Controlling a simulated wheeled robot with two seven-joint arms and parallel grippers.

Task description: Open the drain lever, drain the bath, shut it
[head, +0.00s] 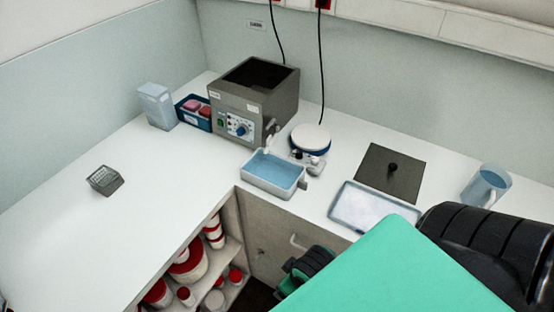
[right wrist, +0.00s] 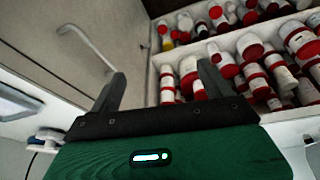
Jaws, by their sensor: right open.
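The bath (head: 243,112) is a grey box with an open dark top, standing near the back wall in the head view. Its front has a blue dial and a green switch. A small fitting (head: 271,128) at its right front corner may be the drain lever; its setting is too small to tell. A pale blue basin (head: 273,187) sits below that corner; I cannot tell whether it holds liquid. In the right wrist view my right gripper (right wrist: 161,92) is open and empty, with cabinet and shelves beyond its fingers. My left gripper is not in view.
A round blue-rimmed device (head: 310,138) stands right of the bath. A dark knobbed plate (head: 376,178), white tray (head: 372,207) and blue jug (head: 488,183) are further right. A small grey rack (head: 104,180) stands left on mostly clear counter. Shelves below hold red-and-white tubs (right wrist: 255,75).

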